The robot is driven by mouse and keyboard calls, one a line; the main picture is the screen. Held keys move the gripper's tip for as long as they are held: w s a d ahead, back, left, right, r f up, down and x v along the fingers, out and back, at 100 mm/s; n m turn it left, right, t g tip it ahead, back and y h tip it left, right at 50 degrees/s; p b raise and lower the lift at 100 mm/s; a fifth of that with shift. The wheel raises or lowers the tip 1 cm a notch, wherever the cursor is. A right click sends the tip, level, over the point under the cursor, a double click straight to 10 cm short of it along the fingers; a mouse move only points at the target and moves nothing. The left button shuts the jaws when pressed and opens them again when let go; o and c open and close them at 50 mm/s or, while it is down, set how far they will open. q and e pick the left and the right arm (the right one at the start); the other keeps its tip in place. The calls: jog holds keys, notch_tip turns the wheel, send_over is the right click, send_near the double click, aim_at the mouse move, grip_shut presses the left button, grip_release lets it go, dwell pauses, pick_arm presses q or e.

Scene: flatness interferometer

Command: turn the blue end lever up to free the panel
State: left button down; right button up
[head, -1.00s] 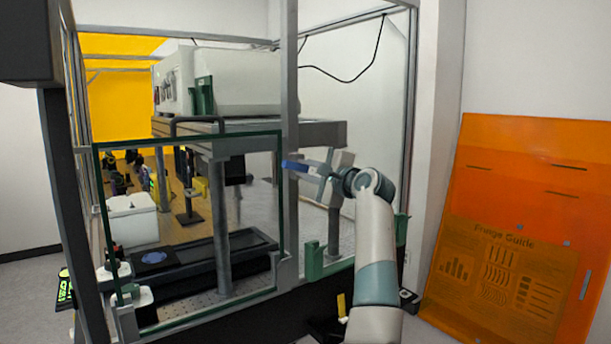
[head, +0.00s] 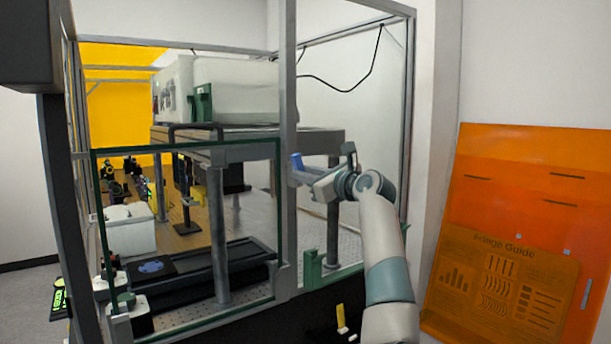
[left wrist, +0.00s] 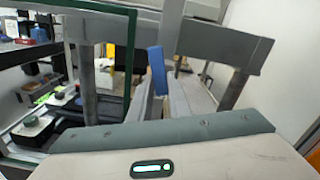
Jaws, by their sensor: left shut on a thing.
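The blue end lever (head: 297,162) is at the grey upright post beside the right edge of the green-framed clear panel (head: 277,215). It stands close to upright, with a slight tilt. My left gripper (head: 311,178) reaches it from the right and is shut on it. In the left wrist view the lever (left wrist: 157,70) shows between the two fingers (left wrist: 160,98), in front of the post. The fingers hide its lower end and its pivot. The panel's green edge (left wrist: 131,60) is left of the fingers. My right gripper is not in view.
A grey table with a white instrument (head: 245,88) stands behind the post. A green bracket (head: 313,268) is at the frame's lower right. An orange sheet (head: 500,190) leans on the wall at right. Open floor shows at far left.

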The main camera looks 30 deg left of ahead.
pick_arm(q)
jog(key=m, duration=0.3)
jog(key=shift+w, duration=0.15)
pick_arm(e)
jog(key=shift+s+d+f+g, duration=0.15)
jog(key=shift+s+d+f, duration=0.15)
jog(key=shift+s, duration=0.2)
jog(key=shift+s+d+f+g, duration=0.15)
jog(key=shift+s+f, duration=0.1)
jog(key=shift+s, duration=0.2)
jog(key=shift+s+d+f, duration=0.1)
pick_arm(q)
jog(key=c, duration=1.6)
grip_release()
jog(key=shift+c, duration=0.2)
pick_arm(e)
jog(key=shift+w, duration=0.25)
pick_arm(q)
jog(key=shift+d, duration=0.1)
